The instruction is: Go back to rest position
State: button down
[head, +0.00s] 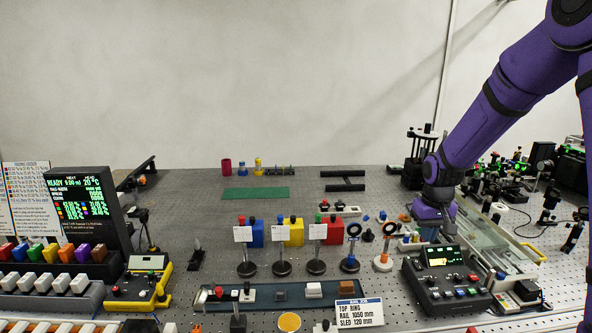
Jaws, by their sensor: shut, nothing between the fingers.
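My purple arm comes in from the upper right and reaches down over the right side of the bench. My gripper (430,232) is at its end, low behind the black control box (442,284) with a lit green display. The fingers are small and partly hidden, and nothing shows held in them. I cannot tell whether the gripper touches anything below it.
Several post-mounted cards (281,233) and ring holders (350,233) stand left of my gripper. A clear-sided case (495,245) lies close on its right. A black post assembly (413,175) stands behind it.

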jog(key=s+a+r+t, duration=0.1)
jog(key=s+a+r, duration=0.1)
jog(key=s+r, duration=0.6)
jog(key=s+a+r+t, duration=0.1)
jog(key=s+a+r, duration=0.2)
jog(key=s+r, duration=0.5)
jog(key=s+a+r+t, duration=0.1)
jog(key=s+r, duration=0.3)
jog(key=s, duration=0.3)
jog(key=s+a+r+t, duration=0.1)
jog(key=s+r, duration=0.2)
jog(key=s, duration=0.4)
jog(key=shift+s+a+r+t, duration=0.35)
jog(key=shift+t, duration=0.05)
